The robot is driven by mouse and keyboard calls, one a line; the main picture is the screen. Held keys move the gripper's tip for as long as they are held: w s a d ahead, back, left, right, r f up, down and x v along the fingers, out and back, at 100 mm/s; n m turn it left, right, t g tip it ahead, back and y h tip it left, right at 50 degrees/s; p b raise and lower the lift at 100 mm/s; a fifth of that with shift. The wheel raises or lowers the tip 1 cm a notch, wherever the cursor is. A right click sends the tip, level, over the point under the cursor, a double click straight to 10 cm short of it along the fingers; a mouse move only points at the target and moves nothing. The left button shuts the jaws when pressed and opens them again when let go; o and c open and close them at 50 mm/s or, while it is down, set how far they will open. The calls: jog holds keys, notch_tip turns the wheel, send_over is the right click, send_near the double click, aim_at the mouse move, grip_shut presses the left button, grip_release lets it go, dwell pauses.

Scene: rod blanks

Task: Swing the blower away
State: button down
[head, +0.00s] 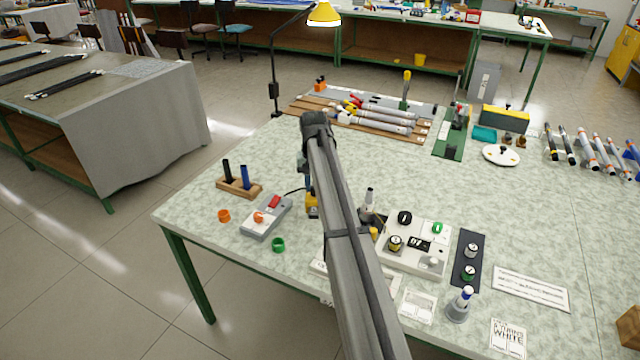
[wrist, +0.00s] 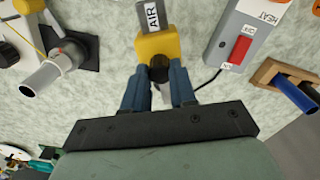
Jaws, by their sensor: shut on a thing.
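My gripper (wrist: 159,80) has its two blue fingers on either side of a dark round knob (wrist: 158,67) and is shut on it. The knob is on a yellow block (wrist: 155,46) with a grey tab labelled AIR. A grey-white tube on a black base, which looks like the blower (wrist: 62,64), stands left of my gripper, apart from it. The blower also shows in the head view (head: 368,198), just right of my arm. In the head view my arm hides most of the gripper, and the yellow block (head: 312,204) shows only partly.
A grey box labelled HEAT (wrist: 250,40) with a red switch is right of the gripper, a dark cable beside it. A wooden holder (head: 238,188) with two upright rods stands at left. A white panel (head: 415,262) with knobs stands right of the blower.

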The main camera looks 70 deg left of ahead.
jog(key=shift+s+a+m, duration=0.15)
jog(key=shift+s+m, duration=0.15)
jog(key=shift+m, duration=0.1)
jog(key=c, duration=0.9)
grip_release()
notch_tip(320, 180, up, 14)
jog(key=shift+f, duration=0.1)
dwell(0.5)
